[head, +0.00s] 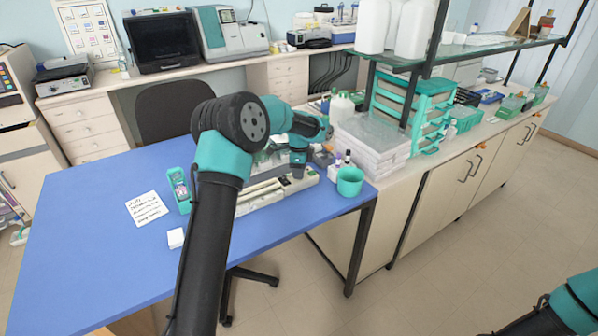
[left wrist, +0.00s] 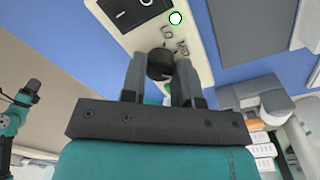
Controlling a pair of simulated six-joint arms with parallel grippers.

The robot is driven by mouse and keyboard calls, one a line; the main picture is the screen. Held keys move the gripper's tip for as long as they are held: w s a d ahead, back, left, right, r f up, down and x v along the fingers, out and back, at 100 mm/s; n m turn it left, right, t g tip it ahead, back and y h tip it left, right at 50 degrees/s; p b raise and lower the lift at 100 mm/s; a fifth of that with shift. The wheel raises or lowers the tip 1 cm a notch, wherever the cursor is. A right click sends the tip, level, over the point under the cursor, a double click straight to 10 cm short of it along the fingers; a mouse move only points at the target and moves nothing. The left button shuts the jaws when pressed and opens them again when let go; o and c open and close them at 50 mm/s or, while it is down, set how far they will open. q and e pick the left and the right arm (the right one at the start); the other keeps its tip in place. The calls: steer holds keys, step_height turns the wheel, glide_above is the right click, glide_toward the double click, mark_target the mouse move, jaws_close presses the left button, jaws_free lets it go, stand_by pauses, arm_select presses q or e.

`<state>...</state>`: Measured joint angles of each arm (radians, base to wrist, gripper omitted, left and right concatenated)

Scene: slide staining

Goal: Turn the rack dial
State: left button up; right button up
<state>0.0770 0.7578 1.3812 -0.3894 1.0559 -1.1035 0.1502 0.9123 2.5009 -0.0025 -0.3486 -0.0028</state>
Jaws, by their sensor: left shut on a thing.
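The rack dial (left wrist: 160,63) is a small black knob on the rack's pale front panel (left wrist: 203,45) in the left wrist view. In the head view, the left gripper (head: 298,172) reaches down at the right part of the white staining rack (head: 262,203) on the blue table. The dial is hidden there by my arm. My right arm shows at the lower right corner; its gripper is out of frame.
A teal cup (head: 350,182) stands right of the rack. A teal handheld device (head: 179,188), a note card (head: 146,208) and a white block (head: 176,238) lie left. The table's left side is clear.

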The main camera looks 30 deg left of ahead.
arm_select(q)
steer(key=o, duration=0.9)
steer(key=shift+r, duration=0.15)
steer(key=r, duration=1.7)
steer(key=shift+w+a+r, duration=0.1)
steer(key=shift+w, duration=0.3)
